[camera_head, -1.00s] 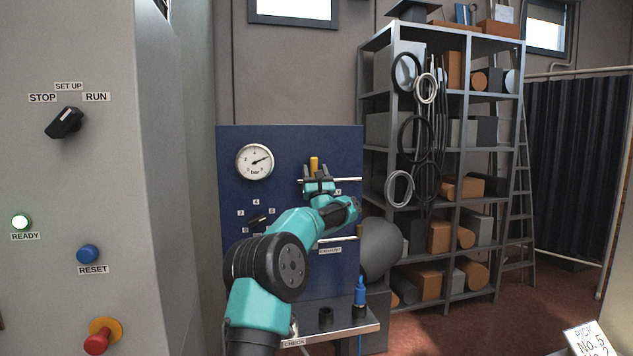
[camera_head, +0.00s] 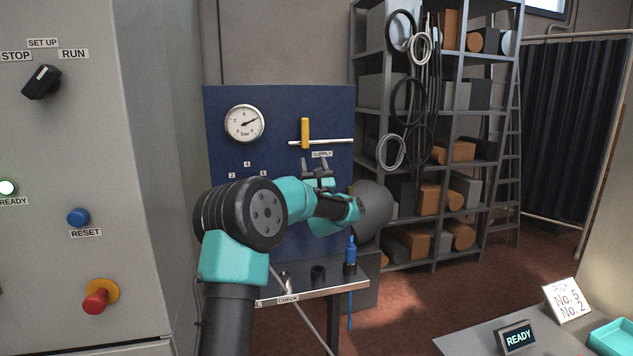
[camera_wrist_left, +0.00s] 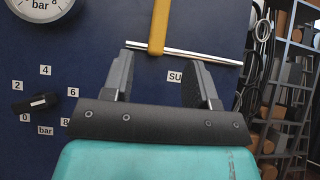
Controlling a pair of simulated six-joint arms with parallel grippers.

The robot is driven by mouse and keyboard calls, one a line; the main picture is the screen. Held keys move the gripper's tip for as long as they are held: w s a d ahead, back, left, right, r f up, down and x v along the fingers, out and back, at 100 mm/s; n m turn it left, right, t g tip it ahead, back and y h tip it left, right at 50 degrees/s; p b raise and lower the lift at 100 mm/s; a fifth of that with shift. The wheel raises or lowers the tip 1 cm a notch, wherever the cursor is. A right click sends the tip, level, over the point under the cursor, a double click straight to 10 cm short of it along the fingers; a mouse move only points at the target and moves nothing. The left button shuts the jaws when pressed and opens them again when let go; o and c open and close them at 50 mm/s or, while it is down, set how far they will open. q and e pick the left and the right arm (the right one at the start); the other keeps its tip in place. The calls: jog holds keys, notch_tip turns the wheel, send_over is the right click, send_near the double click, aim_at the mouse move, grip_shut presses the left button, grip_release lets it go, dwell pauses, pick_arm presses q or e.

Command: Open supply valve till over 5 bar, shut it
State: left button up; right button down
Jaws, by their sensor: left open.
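The yellow supply valve handle (camera_head: 305,132) stands upright, crosswise to its horizontal silver pipe (camera_head: 325,141), on the blue panel (camera_head: 285,100). The SUPPLY label (camera_head: 322,154) is just below. The round bar gauge (camera_head: 244,123) is left of it; its needle points right and slightly up, its exact value too small to read. My left gripper (camera_head: 318,166) is open and empty below the handle, clear of it. In the left wrist view the handle (camera_wrist_left: 158,28) shows beyond the gap between the open fingers (camera_wrist_left: 160,70). My right gripper is not in view.
A black selector knob (camera_wrist_left: 36,103) with bar numbers is at left on the panel. A control cabinet (camera_head: 60,250) with knob and buttons stands at left. A shelf with a ledge (camera_head: 310,293) holds a blue tool (camera_head: 351,250). Shelving (camera_head: 440,110) stands behind right.

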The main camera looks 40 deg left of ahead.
pick_arm(q)
jog(key=v, duration=0.5)
jog(key=shift+d+f, duration=0.1)
dwell(0.3)
